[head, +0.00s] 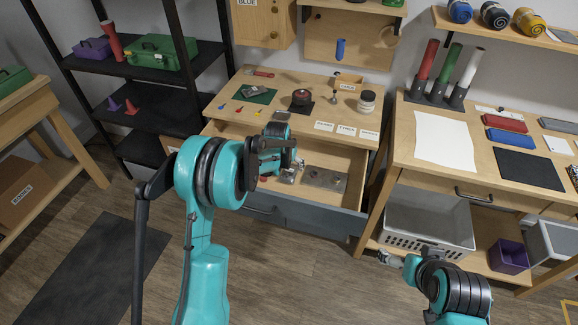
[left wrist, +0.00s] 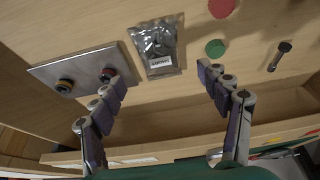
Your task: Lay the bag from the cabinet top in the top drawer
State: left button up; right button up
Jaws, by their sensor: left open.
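The bag (left wrist: 157,47), a small clear-grey packet with a white label, lies flat on the floor of the open top drawer (head: 335,161), between a metal plate and a red disc. In the head view my left arm mostly hides it. My left gripper (left wrist: 167,82) is open above the drawer, its fingers apart and empty, with the bag beyond the fingertips. The left gripper also shows in the head view (head: 289,165). The cabinet top (head: 290,88) is behind the drawer. My right gripper (head: 387,258) is low at the right, away from the cabinet; its jaws are unclear.
The drawer also holds the metal plate with two knobs (left wrist: 80,78), the red disc (left wrist: 221,7), a green disc (left wrist: 215,48) and a dark bolt (left wrist: 280,55). A jar (head: 366,102) and labels stand on the cabinet top. A workbench (head: 400,166) is to the right.

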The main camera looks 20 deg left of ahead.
pick_arm(q)
jog(key=s+d+r+t+p, duration=0.1)
jog(key=s+d+r+p, duration=0.1)
jog(key=s+r, duration=1.7)
jog(key=s+t, duration=0.1)
jog(key=s, duration=1.5)
jog(key=shift+d+f+t, duration=0.3)
